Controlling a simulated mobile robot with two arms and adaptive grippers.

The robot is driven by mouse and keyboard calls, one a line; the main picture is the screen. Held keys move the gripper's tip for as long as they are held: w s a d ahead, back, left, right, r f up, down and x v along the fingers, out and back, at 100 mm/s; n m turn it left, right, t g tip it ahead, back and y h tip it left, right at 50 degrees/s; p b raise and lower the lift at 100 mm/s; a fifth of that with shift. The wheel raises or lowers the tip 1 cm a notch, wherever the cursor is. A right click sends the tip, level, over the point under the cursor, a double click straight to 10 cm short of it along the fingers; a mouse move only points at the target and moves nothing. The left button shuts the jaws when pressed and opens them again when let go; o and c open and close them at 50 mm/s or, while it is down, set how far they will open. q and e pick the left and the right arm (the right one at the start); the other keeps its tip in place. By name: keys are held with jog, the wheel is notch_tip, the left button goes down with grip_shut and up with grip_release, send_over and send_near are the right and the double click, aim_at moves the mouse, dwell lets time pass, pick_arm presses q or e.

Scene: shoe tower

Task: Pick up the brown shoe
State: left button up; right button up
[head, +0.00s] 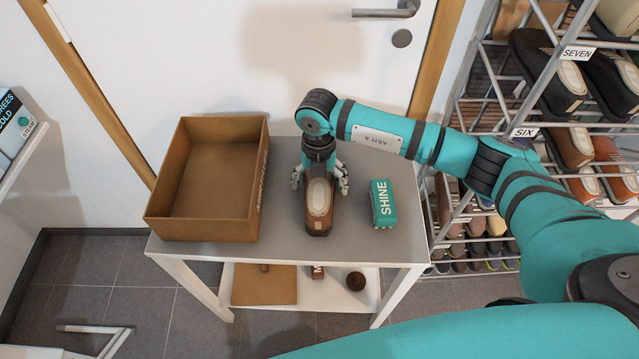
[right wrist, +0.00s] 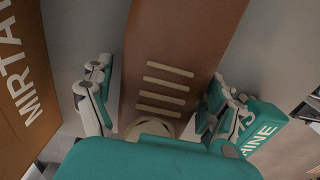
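The brown shoe (head: 318,208) stands on the grey tabletop (head: 346,232) with its pale insole opening facing up and one end toward me. My right gripper (head: 319,182) is lowered over the far part of the shoe, with fingers on both sides of it. In the right wrist view the brown shoe (right wrist: 168,60), with pale laces, lies between the spread fingers of my right gripper (right wrist: 157,100). The left finger seems slightly apart from the shoe; the right one is close, and contact there is unclear. My left gripper is not in view.
An open brown cardboard box (head: 160,222) stands left of the shoe. A teal SHINE box (head: 383,203) stands to its right. A lower shelf (head: 330,290) holds small items. A shoe rack (head: 478,120) is at right, a white door (head: 230,60) behind.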

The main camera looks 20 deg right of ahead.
jog(key=c, duration=1.1)
jog(key=shift+r, duration=0.1)
